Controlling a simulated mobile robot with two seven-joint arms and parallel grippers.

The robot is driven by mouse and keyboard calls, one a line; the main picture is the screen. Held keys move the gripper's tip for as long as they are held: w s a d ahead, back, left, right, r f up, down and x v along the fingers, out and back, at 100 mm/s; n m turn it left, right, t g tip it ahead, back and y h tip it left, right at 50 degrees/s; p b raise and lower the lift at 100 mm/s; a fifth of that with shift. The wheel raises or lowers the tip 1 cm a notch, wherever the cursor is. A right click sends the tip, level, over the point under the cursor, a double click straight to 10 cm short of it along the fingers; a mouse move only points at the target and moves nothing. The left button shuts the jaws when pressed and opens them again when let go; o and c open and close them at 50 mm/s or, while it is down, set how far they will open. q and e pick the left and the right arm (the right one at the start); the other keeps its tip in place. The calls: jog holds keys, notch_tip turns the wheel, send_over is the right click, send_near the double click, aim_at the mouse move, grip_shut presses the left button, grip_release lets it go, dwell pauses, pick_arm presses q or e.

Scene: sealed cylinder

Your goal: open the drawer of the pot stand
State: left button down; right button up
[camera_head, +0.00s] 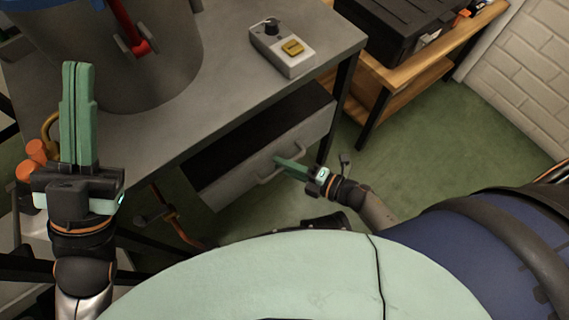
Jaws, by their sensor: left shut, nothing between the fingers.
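The pot stand (225,110) is a grey metal table. Its drawer (228,186) stands partly pulled out below the top, with the dark inside showing. The drawer's grey bar handle (265,179) is on its front. My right gripper (279,161) is at the handle, its green fingers lying across the bar. Whether they are closed around it is too small to tell. My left gripper (76,66) is shut and empty, fingers pointing up the picture, left of the drawer and in front of the large pot (150,75).
A small control box (283,50) with a black knob and yellow button sits on the stand's top. A wooden bench (415,70) with a black case (395,35) stands at the right, near a white brick wall. Green floor (420,150) lies clear between.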

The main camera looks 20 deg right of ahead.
grip_shut()
dwell(1.2)
